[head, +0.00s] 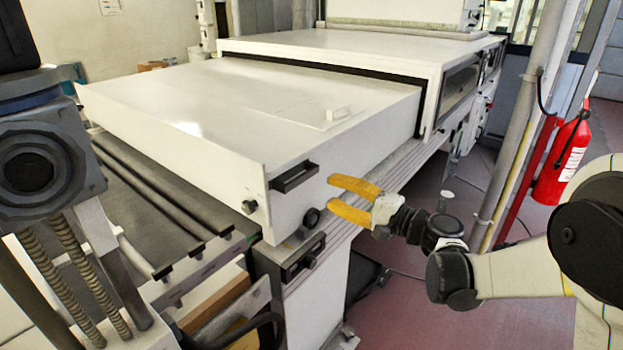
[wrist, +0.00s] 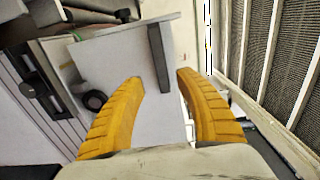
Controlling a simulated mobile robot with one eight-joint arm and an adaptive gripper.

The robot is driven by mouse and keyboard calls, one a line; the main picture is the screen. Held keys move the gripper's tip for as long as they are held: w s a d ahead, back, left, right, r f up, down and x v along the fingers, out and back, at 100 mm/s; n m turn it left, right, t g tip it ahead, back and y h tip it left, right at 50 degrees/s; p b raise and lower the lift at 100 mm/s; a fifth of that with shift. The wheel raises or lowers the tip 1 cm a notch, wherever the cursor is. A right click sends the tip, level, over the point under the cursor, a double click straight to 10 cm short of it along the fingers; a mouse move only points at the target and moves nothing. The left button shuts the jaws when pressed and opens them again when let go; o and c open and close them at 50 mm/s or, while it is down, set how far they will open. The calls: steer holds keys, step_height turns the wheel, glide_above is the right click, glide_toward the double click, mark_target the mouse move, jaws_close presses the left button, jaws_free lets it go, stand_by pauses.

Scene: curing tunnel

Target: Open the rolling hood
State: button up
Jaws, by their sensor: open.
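The rolling hood (head: 210,100) is a wide, low white cover in the head view. It stands in front of a larger white housing (head: 340,48), with its back end at the housing's dark opening. A black bar handle (head: 294,177) is on the hood's near end face, with a dark round knob (head: 311,217) below it. My gripper (head: 332,193) has yellow fingers, open and empty, just right of the handle and apart from it. In the wrist view the handle (wrist: 160,58) shows between and beyond the open fingertips (wrist: 160,82), with the hood's white face (wrist: 118,58) behind.
Dark rollers (head: 150,180) run along the hood's left side. A second black handle (head: 303,258) is on the frame below the hood. A grey post (head: 515,120) and a red fire extinguisher (head: 563,160) stand at right. Pink floor is open in the lower right.

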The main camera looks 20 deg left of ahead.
mark_target(303, 179)
steer(key=b+x, duration=0.2)
steer(key=x, duration=0.8)
steer(key=shift+a, duration=0.1)
jaws_close()
